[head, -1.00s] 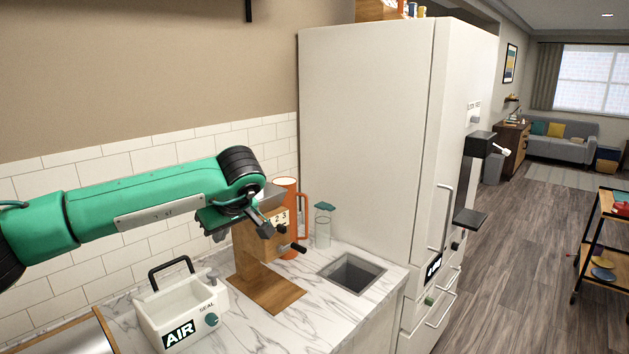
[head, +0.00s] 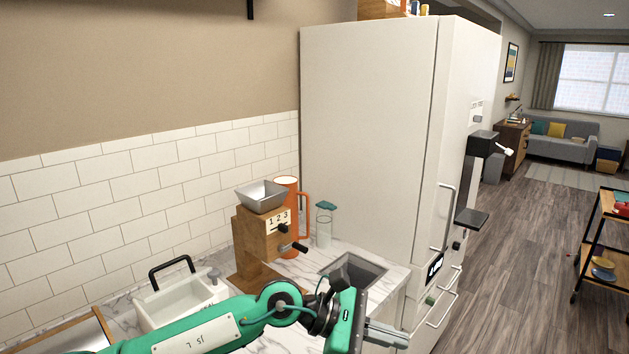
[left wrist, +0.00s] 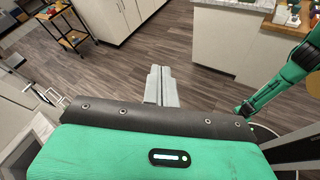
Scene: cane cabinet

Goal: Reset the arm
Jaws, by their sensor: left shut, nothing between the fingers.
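My left arm is green and comes in from the lower left of the head view. Its gripper (head: 388,335) is low at the front, in front of the counter edge and the tall white cabinet. In the left wrist view its two grey fingers (left wrist: 161,86) are together with nothing between them, over the wooden floor. My right gripper is not seen in the head view; a green arm link of mine shows at the right of the left wrist view.
The white cabinet (head: 370,130) stands behind; a trolley (head: 600,250) is far right.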

